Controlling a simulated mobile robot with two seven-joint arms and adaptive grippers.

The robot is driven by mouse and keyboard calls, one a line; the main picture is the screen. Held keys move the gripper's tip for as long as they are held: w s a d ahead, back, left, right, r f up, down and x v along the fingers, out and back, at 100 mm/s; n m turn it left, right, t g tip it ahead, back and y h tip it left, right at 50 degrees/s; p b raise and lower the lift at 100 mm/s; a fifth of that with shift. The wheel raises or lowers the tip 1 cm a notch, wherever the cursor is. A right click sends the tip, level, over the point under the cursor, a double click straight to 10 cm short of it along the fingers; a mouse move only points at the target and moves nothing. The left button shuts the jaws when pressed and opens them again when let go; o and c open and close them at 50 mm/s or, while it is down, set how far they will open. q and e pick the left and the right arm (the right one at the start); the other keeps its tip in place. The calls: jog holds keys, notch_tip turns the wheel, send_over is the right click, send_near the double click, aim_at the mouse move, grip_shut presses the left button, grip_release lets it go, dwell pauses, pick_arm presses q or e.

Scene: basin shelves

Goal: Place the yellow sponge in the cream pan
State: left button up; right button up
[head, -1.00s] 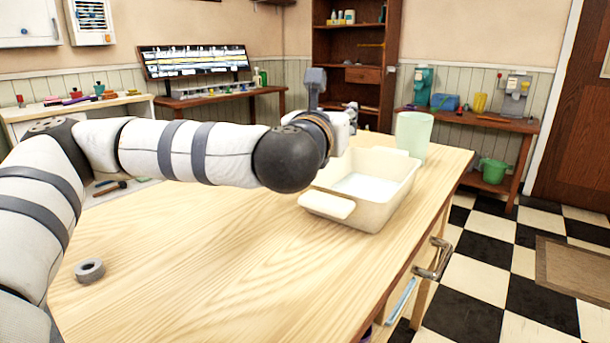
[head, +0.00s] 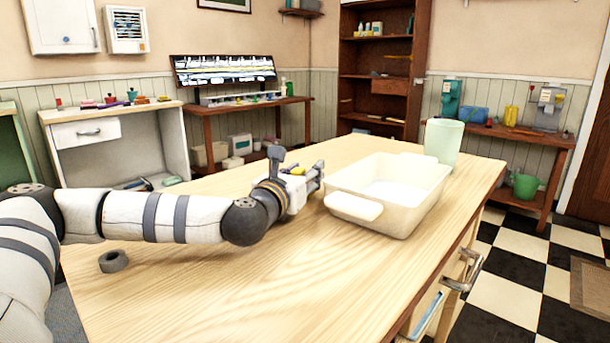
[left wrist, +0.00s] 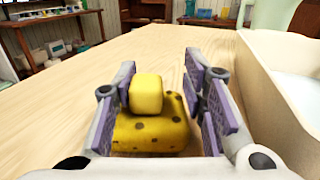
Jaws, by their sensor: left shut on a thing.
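The yellow sponge (left wrist: 150,135) has dark holes and a plain yellow block-shaped part on top. It is between the purple-padded fingers of my left gripper (left wrist: 160,95), which is shut on it. In the head view only a little yellow of the sponge (head: 298,171) shows at my left gripper (head: 312,178), low over the table, just left of the pan. The cream pan (head: 400,218) stands upright on the table, with nothing visible inside it. Its wall (left wrist: 262,85) is right of the fingers in the left wrist view. My right gripper is not in view.
The wooden table (head: 270,290) is mostly clear in front. A pale green cup (head: 443,143) stands behind the pan at its right. A grey tape roll (head: 113,261) lies at the left, near my arm. Side tables and shelves stand along the walls.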

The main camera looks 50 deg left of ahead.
pick_arm(q)
jog(key=o, duration=1.1)
jog(key=shift+f, duration=0.1)
jog(key=shift+c, duration=0.2)
